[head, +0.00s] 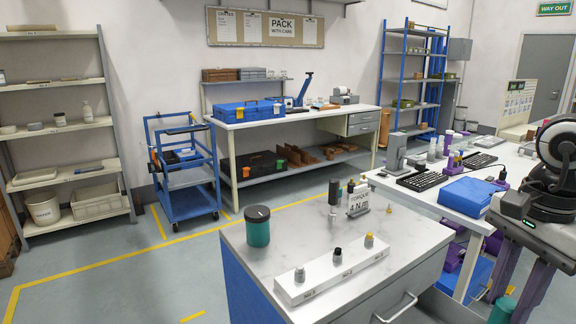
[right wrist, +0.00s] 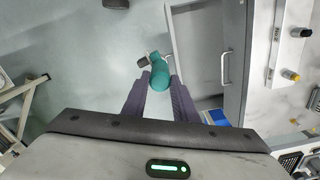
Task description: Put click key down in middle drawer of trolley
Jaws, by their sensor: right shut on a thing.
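My right gripper (head: 514,296) hangs at the right of the head view, pointing down, with purple fingers; it also shows in the right wrist view (right wrist: 160,82). It is shut on a teal, rounded thing (right wrist: 160,70), taken as the click key. Part of it shows low in the head view (head: 502,312). A grey and dark part beside its far end is too small to make out. The trolley (head: 330,232) has a pale top and a drawer front with a bar handle (head: 395,308). What looks like a pulled-out drawer (right wrist: 168,38) lies right of the held thing. My left gripper is out of view.
On the trolley top stand a teal jar with dark lid (head: 258,226), a white block (head: 332,270) with small capped posts, and a torque sign (head: 358,200). A bench (head: 420,192) with keyboards and a blue case (head: 470,196) stands behind. Floor is open at left.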

